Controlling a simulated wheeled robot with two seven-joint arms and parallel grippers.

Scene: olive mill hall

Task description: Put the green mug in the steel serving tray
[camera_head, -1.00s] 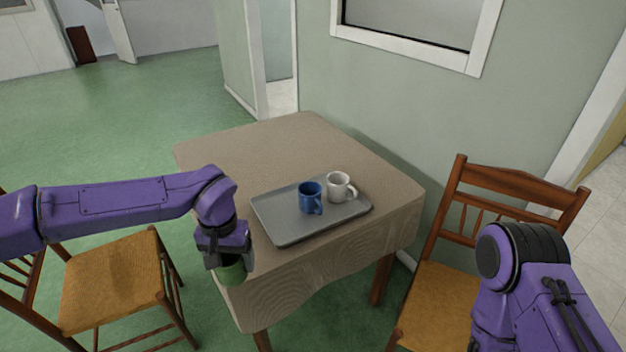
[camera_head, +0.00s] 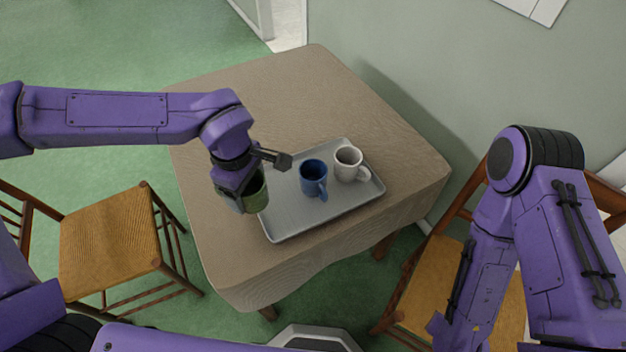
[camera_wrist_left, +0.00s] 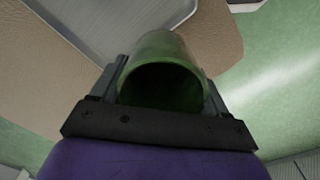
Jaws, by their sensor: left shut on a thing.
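The green mug (camera_head: 256,192) is held in my left gripper (camera_head: 243,196), which is shut on it. The mug is at the left end of the steel serving tray (camera_head: 290,222), overlapping its left edge in the head view; I cannot tell its exact height. In the left wrist view the green mug (camera_wrist_left: 165,75) fills the space between the fingers, its dark opening facing the camera, and a part of the tray (camera_wrist_left: 115,25) shows beyond it. My right arm is at the right of the head view, but its gripper fingers do not show.
A blue mug (camera_head: 312,177) and a white mug (camera_head: 348,164) stand on the middle and right of the tray. The tray lies on a cloth-covered table (camera_head: 290,95). Bare tray shows at the left and front. Wooden chairs (camera_head: 110,232) stand left and right of the table.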

